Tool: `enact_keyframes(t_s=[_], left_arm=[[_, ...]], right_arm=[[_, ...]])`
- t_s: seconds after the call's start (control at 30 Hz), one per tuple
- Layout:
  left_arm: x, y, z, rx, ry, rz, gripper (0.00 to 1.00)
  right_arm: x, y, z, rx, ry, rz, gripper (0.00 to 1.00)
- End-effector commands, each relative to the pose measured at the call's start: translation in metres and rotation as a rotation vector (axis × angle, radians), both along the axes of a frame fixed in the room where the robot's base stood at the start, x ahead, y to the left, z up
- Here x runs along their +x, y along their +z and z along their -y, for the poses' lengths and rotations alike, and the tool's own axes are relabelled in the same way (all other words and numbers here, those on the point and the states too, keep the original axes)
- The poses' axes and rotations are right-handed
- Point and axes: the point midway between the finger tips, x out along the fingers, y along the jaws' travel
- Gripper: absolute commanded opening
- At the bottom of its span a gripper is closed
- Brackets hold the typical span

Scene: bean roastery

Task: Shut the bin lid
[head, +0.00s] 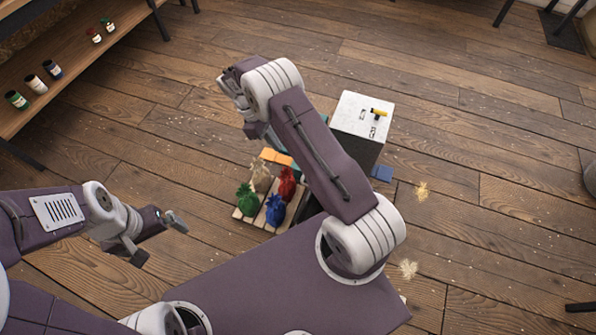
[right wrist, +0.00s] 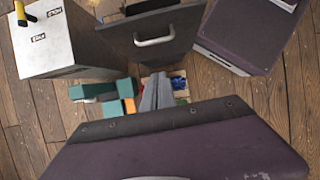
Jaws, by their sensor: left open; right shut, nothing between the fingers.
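A dark panel with a curved light handle (right wrist: 155,41) shows at the top of the right wrist view, with a dark opening behind it. It looks like the bin's lid standing open, but I cannot tell its exact angle. In the head view my right arm mostly hides that spot. My right gripper (right wrist: 157,92) is shut and empty, apart from the handle. In the head view it hangs beyond the bags, left of the white-topped cabinet. My left gripper (head: 160,240) is open and empty over the floor at the lower left.
A cabinet (head: 362,115) with a speckled white top and a yellow item stands behind my right arm. A slatted pallet (head: 240,214) holds green, blue, red and beige bags, with orange and teal blocks near. A shelf (head: 75,55) with jars is at the upper left.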

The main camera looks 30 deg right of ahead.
Motion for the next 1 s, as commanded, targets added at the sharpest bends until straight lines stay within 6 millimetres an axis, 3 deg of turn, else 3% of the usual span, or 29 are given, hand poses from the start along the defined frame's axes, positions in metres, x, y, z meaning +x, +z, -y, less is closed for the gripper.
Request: enact_keyframes(t_s=[0.17, 0.6, 0.8, 1.0], left_arm=[[0.000, -0.002, 0.000, 0.000, 0.000, 0.001, 1.00], [0.000, -0.020, 0.000, 0.000, 0.000, 0.000, 1.00], [0.000, -0.021, 0.000, 0.000, 0.000, 0.000, 1.00], [0.000, -0.021, 0.000, 0.000, 0.000, 0.000, 1.00]], right_arm=[[-0.004, -0.011, 0.004, 0.000, -0.002, -0.002, 0.00], [-0.033, -0.094, 0.030, 0.000, -0.004, 0.000, 0.00], [-0.053, -0.101, 0.047, 0.001, -0.004, 0.003, 0.00], [-0.058, -0.104, 0.052, 0.002, -0.003, 0.004, 0.00]])
